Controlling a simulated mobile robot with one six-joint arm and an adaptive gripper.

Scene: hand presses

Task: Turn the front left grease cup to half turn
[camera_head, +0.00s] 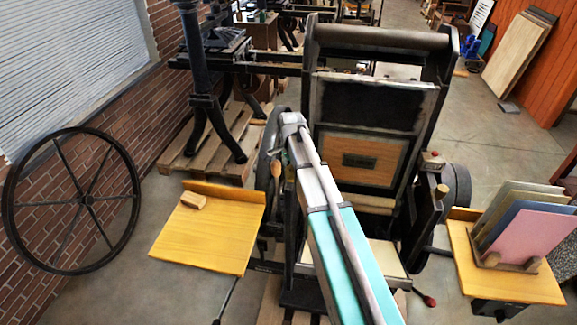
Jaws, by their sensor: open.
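The hand press (361,160) stands in the middle, with a dark upright frame, a wooden panel and a roller-like bar across its top. I cannot pick out the front left grease cup; the press's left front side is largely covered by my arm. My arm (335,245), grey and teal, reaches up from the bottom edge and ends in a grey joint in front of the press's left side. My gripper does not show; it is hidden beyond the arm or out of frame.
A wooden side board (208,230) with a small block (194,200) is left of the press. A large spoked wheel (88,201) leans by the brick wall. At right, a wooden stand (500,275) holds upright coloured boards (530,238). Floor shows between press and wheel.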

